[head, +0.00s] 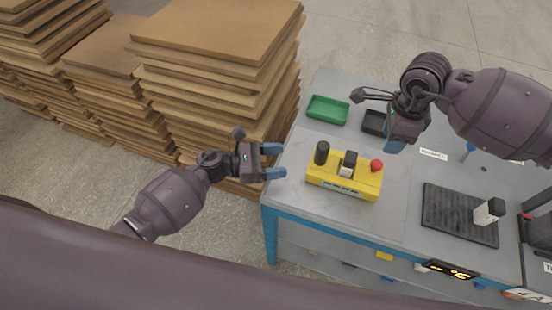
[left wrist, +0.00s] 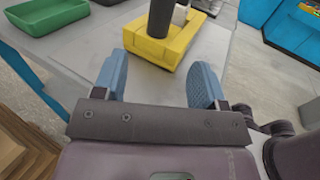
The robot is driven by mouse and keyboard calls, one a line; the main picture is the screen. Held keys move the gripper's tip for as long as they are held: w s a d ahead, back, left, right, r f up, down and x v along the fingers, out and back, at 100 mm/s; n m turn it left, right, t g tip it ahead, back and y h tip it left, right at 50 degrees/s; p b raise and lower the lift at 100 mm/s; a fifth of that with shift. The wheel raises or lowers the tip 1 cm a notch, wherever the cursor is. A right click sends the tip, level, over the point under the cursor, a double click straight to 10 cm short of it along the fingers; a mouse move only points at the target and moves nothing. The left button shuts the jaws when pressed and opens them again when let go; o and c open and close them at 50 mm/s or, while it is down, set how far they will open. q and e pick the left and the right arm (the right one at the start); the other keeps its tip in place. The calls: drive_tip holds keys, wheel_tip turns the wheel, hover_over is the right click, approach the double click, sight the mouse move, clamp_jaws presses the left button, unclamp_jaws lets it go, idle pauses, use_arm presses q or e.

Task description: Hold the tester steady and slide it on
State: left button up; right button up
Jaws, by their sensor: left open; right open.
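The tester is a yellow block (head: 343,187) on the grey bench top, with a black post (head: 321,152) at its left end, a red knob (head: 377,165) at its right end and a black-and-white battery (head: 348,163) between them. My left gripper (head: 281,161) is open and empty just left of the tester, apart from it. In the left wrist view the yellow tester (left wrist: 160,47) lies ahead, beyond the open blue fingertips (left wrist: 157,82). My right gripper (head: 395,142) is over the bench behind and right of the tester; its fingers are partly hidden by its body.
A green tray (head: 327,110) and a black tray (head: 374,122) sit at the back of the bench. A dark mat (head: 445,222) with another black-and-white battery (head: 489,211) lies at the right. Stacked boards (head: 215,75) stand left of the bench. The bench between tester and mat is clear.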

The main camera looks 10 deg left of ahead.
sight(317, 157)
use_arm(q)
drive_tip(key=x, duration=1)
drive_tip(key=shift+w+d, duration=0.1)
drive_tip(key=shift+d, duration=0.3)
clamp_jaws()
idle(0.8)
